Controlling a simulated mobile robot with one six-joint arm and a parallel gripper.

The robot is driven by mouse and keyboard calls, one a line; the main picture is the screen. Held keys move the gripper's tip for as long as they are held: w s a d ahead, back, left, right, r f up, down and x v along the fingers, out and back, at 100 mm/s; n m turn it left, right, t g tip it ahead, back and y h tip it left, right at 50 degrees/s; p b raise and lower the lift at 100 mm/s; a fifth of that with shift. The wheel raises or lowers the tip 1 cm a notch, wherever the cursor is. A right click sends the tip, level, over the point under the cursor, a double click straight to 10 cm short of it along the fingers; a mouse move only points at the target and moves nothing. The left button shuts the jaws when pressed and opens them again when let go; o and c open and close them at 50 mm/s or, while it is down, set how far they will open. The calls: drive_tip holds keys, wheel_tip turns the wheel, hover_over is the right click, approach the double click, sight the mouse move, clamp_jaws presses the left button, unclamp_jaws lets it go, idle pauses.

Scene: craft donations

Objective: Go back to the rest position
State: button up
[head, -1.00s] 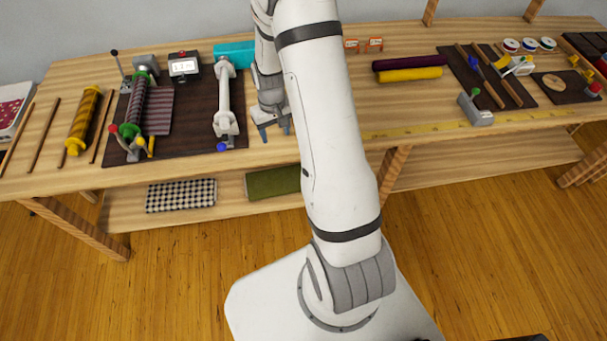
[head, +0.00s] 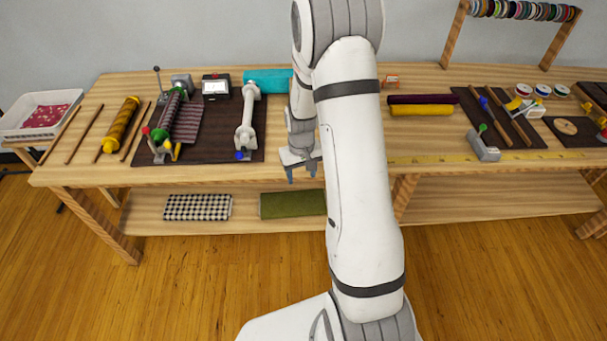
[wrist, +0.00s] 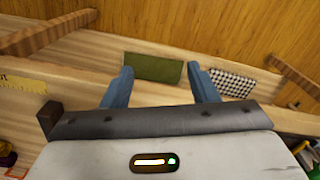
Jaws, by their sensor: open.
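My gripper (head: 303,172) hangs near the front edge of the wooden workbench (head: 300,185) in the head view, just right of the dark board with the white roller. In the wrist view my gripper (wrist: 160,88) has its two blue-grey fingers spread wide apart with nothing between them. My arm crosses the middle of the head view and hides part of the bench behind it.
Purple and yellow rolls (head: 420,110) and a grey clamp-like tool (head: 484,147) lie to the right. A green folded cloth (head: 292,204) lies on the lower shelf.

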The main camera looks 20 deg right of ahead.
wheel_tip(320, 180, up, 10)
drive_tip(key=s+a+t, duration=0.1)
drive_tip(key=s+a, duration=0.1)
drive_tip(key=s, duration=0.1)
drive_tip(key=s+a+r+t, duration=0.1)
drive_tip(key=s+a+r, duration=0.1)
drive_tip(key=s+r, duration=0.6)
drive_tip(key=s+a+r+t, duration=0.1)
drive_tip(key=s+a+r, duration=0.1)
drive_tip(key=s+r, duration=0.7)
drive_tip(key=shift+s+a, duration=0.4)
drive_tip(key=shift+s, duration=0.7)
drive_tip(key=shift+c, duration=0.2)
